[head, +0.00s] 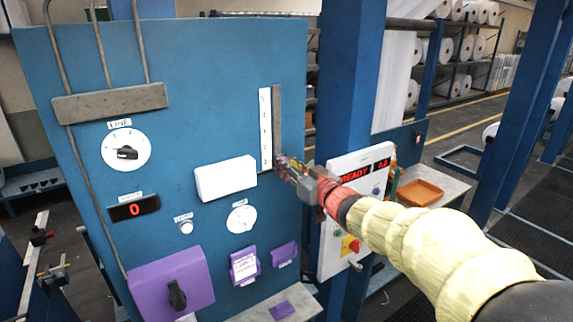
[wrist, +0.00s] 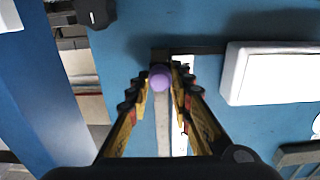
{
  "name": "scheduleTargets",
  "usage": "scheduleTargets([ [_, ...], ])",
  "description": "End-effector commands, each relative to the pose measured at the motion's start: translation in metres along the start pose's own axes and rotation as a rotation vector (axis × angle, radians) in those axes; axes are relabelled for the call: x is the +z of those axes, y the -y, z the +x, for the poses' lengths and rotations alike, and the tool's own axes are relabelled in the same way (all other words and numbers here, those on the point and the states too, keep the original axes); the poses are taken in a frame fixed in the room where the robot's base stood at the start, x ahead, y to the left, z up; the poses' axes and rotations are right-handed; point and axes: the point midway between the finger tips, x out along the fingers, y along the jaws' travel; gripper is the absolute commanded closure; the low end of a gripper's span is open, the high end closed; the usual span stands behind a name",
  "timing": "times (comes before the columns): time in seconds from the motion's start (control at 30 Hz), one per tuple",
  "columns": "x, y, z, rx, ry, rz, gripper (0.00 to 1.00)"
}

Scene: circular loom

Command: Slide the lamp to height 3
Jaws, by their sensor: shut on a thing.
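A grey vertical rail (head: 277,115) with a white number scale (head: 265,130) beside it is on the blue panel; its small digits are hard to read. In the wrist view a round purple knob (wrist: 160,77) sits on the rail (wrist: 162,125), close to one end of it. My gripper (head: 283,161) is at the lower end of the rail in the head view, and its fingers hide the knob there. In the wrist view my gripper (wrist: 160,80) has its two fingertips closed on either side of the knob.
A white box (head: 226,179) juts from the panel just left of the rail's lower end; it also shows in the wrist view (wrist: 275,72). A blue post (head: 343,90) and a control box reading READY (head: 352,200) stand right. Purple covers (head: 243,265) are below.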

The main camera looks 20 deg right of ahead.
Motion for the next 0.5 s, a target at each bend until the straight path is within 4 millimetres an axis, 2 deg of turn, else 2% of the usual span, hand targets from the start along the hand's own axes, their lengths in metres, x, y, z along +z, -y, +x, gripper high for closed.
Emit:
scheduleTargets([
  [0.5, -0.086, 0.0, 0.0, 0.0, -0.006, -0.003, 1.0],
])
